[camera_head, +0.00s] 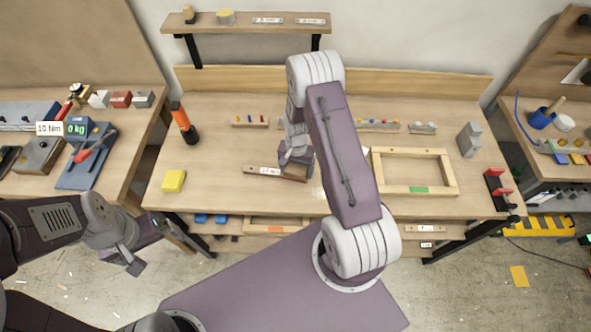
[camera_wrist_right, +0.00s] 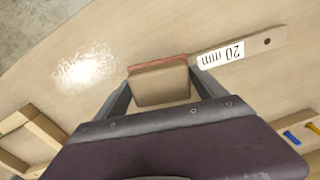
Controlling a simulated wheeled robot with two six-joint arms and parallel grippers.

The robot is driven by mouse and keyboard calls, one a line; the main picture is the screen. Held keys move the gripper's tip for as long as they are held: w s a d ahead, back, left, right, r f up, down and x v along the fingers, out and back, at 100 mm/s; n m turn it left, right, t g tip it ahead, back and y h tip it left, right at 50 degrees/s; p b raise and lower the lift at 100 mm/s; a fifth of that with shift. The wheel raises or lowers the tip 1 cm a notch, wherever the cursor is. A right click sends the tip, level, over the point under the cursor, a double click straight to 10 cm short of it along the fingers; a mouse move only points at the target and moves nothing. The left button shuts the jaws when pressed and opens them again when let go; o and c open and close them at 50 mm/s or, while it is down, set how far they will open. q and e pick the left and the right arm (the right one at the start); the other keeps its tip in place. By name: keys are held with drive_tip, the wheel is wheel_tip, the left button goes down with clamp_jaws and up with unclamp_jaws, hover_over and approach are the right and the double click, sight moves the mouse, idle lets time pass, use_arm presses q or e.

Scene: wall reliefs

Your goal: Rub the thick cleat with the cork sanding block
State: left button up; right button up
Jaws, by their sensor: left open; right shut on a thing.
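My right gripper (camera_wrist_right: 160,88) is shut on a tan cork sanding block (camera_wrist_right: 161,86) with a reddish layer along its far edge. A wooden strip labelled "20 mm", seemingly the thick cleat (camera_wrist_right: 262,43), lies on the bench with a hole near its free end. The block is at the strip's other end, which it hides; I cannot tell whether they touch. In the head view, the cleat (camera_head: 257,170) lies left of the right gripper (camera_head: 296,163), partly covered by it. My left gripper (camera_head: 158,249) is open and empty, in front of the bench at lower left.
The workbench (camera_head: 225,195) carries a yellow block (camera_head: 173,181), an orange-and-black bottle-like tool (camera_head: 184,121), a wooden frame (camera_head: 448,176) and a grey block (camera_head: 469,139). Small pegs stand at the back. A wall shelf (camera_head: 245,24) holds more labelled strips. The bench's front left is mostly clear.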

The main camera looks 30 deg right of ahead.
drive_tip(key=shift+s+d, duration=0.35)
drive_tip(key=shift+d, duration=0.05)
drive_tip(key=r+p, duration=0.1)
drive_tip(key=r, duration=0.2)
drive_tip(key=shift+s+d+p, duration=0.15)
drive_tip(key=shift+d+p, duration=0.2)
drive_tip(key=shift+w+a+r+p, duration=0.15)
drive_tip(key=shift+a+r+p, duration=0.1)
drive_tip(key=shift+r+p, duration=0.25)
drive_tip(key=shift+w+a+r+p, duration=0.1)
drive_tip(key=shift+a+r+p, duration=0.1)
drive_tip(key=shift+r+p, duration=0.3)
drive_tip(key=shift+s+d+r+p, duration=0.1)
drive_tip(key=shift+r+p, duration=0.3)
drive_tip(key=shift+r, duration=0.2)
drive_tip(key=shift+s+d+r+p, duration=0.1)
drive_tip(key=shift+r+p, duration=0.25)
drive_tip(key=shift+r, duration=0.2)
drive_tip(key=shift+r+p, duration=0.3)
drive_tip(key=shift+r, duration=0.15)
use_arm(q)
drive_tip(key=r, duration=0.5)
drive_tip(key=shift+s+r, duration=0.35)
drive_tip(key=shift+r, duration=0.05)
use_arm(e)
drive_tip(key=shift+w+a, duration=0.1)
drive_tip(key=shift+a, duration=0.05)
use_arm(q)
drive_tip(key=shift+d, duration=0.1)
